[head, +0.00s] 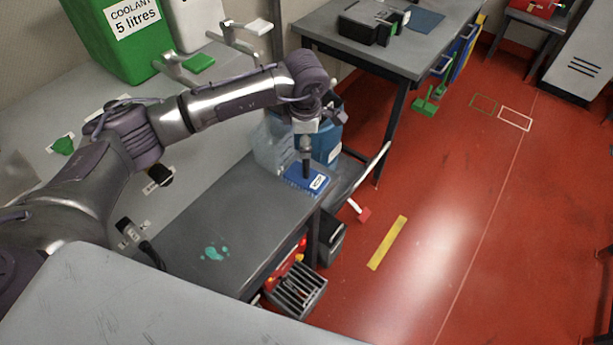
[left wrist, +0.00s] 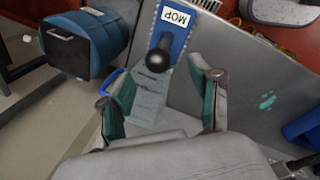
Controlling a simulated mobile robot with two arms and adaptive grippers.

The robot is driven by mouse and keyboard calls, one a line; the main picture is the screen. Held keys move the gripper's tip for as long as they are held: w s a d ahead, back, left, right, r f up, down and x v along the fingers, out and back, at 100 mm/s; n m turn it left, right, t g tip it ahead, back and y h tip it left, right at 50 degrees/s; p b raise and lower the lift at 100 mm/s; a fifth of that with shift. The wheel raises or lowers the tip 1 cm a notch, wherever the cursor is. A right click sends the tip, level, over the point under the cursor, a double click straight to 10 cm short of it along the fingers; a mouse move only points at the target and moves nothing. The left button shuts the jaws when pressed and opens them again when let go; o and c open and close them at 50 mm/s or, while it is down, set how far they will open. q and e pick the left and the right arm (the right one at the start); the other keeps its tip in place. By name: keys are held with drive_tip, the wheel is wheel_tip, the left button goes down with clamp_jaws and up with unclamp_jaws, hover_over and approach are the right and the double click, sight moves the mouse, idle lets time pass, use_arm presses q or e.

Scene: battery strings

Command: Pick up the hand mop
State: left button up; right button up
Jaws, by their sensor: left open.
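The hand mop's dark upright handle (head: 306,166) stands at the blue patch marked with a label (head: 304,179) on the grey bench. In the left wrist view the round black handle end (left wrist: 158,59) shows in front of the blue patch reading MOP (left wrist: 172,32). My left gripper (head: 306,128) is above the handle. Its green-padded fingers (left wrist: 160,88) are open and apart, with the handle end in view between and ahead of them. It holds nothing. The mop's lower part is hard to make out. My right gripper is not in view.
A teal spill (head: 214,253) lies on the bench. A blue container (head: 328,142) stands just behind the mop and also shows in the wrist view (left wrist: 84,42). A white-handled tool with a red end (head: 363,213) sticks out past the bench edge. The red floor at right is mostly clear.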

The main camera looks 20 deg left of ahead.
sight(306, 164)
use_arm(q)
wheel_tip(306, 164, down, 2)
drive_tip(key=shift+w+b, duration=0.15)
drive_tip(key=shift+b, duration=0.3)
drive_tip(key=f, duration=0.1)
drive_tip(key=w+f+b, duration=0.1)
drive_tip(key=f, duration=0.1)
drive_tip(key=shift+a+f, duration=0.1)
drive_tip(key=shift+s, duration=0.1)
drive_tip(key=c, duration=0.4)
clamp_jaws()
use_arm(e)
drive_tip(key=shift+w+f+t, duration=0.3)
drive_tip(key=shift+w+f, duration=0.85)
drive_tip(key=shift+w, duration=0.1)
